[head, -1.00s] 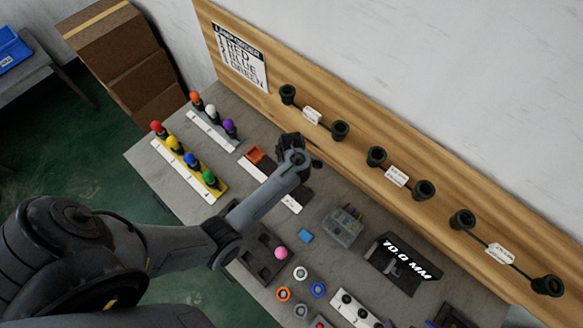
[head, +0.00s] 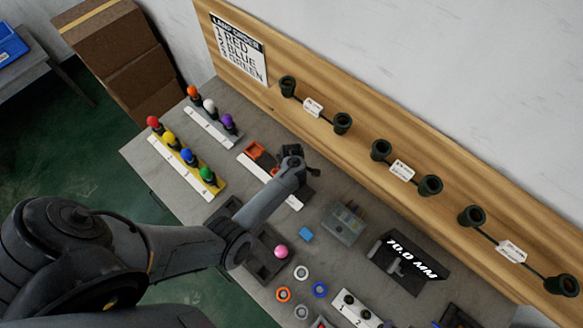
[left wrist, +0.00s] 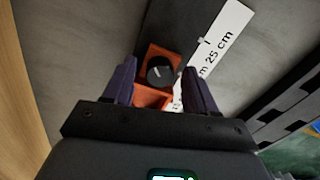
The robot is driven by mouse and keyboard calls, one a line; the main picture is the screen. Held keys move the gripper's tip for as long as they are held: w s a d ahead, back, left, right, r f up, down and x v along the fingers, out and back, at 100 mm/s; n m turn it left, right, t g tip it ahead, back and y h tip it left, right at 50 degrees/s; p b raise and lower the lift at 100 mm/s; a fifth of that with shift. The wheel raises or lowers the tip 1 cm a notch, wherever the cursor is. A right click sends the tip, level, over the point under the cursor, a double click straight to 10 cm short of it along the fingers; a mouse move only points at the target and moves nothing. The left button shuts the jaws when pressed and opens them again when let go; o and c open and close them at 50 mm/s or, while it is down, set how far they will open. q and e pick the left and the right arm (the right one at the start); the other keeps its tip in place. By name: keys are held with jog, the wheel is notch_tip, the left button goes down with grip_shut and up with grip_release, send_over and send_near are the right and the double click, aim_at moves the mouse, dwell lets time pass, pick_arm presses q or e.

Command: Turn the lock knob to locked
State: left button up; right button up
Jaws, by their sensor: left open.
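The lock knob (left wrist: 160,70) is a round black knob with a pale mark line, set on an orange block in the left wrist view. The orange block (head: 255,149) also shows in the head view, beside the white ruled strip. My left gripper (left wrist: 160,88) is open, with its two dark fingers on either side of the knob and block. I cannot tell whether they touch it. In the head view my left gripper (head: 292,160) points down over the table, just right of the orange block, and its fingertips are hidden there. My right gripper is not in view.
A white ruled strip (left wrist: 222,42) lies beside the orange block. Coloured lamps stand on a white rack (head: 208,131) and a yellow rack (head: 187,174) to the left. A clear box (head: 343,223), a pink ball (head: 281,252) and several rings lie to the right.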

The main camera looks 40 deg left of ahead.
pick_arm(q)
jog(key=c, duration=1.1)
jog(key=shift+o, duration=0.2)
jog(key=shift+r+m, duration=0.1)
jog(key=shift+m, duration=0.2)
jog(key=shift+m+p, duration=1)
jog(key=shift+m, duration=0.1)
jog(key=shift+m+p, duration=0.65)
jog(key=shift+m, duration=0.95)
